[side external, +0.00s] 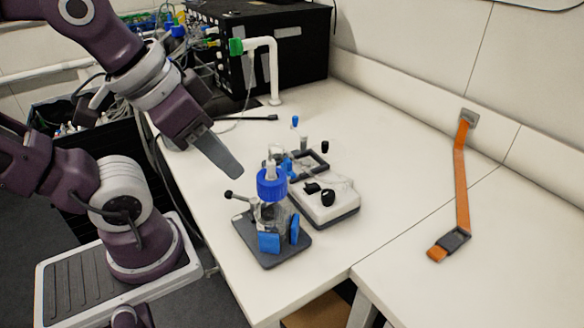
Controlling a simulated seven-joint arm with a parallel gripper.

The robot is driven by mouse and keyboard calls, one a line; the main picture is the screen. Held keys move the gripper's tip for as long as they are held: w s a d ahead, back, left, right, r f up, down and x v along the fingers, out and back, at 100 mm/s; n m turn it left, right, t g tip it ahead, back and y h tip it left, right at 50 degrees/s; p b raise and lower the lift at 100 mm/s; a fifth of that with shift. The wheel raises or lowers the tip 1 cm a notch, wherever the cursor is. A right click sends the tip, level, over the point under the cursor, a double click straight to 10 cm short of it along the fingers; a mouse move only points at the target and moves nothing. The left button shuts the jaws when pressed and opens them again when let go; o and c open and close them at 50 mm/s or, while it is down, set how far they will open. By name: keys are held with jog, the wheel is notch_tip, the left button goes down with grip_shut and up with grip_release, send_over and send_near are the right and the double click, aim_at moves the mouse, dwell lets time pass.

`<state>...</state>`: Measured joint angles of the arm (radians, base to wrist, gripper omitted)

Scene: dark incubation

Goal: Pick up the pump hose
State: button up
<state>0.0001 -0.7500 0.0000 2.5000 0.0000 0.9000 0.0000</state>
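My gripper (220,156) hangs over the left part of the white table, pointing down and to the right. Only one grey flat finger shape shows, so its opening cannot be told. Nothing is visibly held. A thin black hose-like piece (258,118) lies on the table behind the gripper, near the black box. A white bent tube (274,75) with a green end (236,46) stands in front of that box. I cannot tell for certain which of these is the pump hose. Both are apart from the gripper.
A blue-capped bottle (271,188) stands on a dark base (262,246) just right of the gripper. A white device (334,205) with black knobs stands beside it. A black box (290,40) is at the back. The right table is otherwise clear.

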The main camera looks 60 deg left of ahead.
jog(key=shift+o, duration=0.4)
jog(key=shift+r, duration=0.1)
notch_tip(320, 180, up, 5)
jog(key=m+g+y, duration=0.5)
jog(key=m+y, duration=0.8)
jog(key=m, duration=0.5)
send_over(288, 161)
jog(key=d, duration=0.6)
jog(key=shift+y, duration=0.3)
jog(key=f, duration=1.9)
jog(key=shift+w+a+f, duration=0.15)
jog(key=shift+w+f, duration=0.05)
jog(key=shift+f, duration=0.05)
jog(key=x, duration=0.6)
jog(key=shift+s+a+f, duration=0.25)
jog(key=shift+f, duration=0.1)
grip_shut()
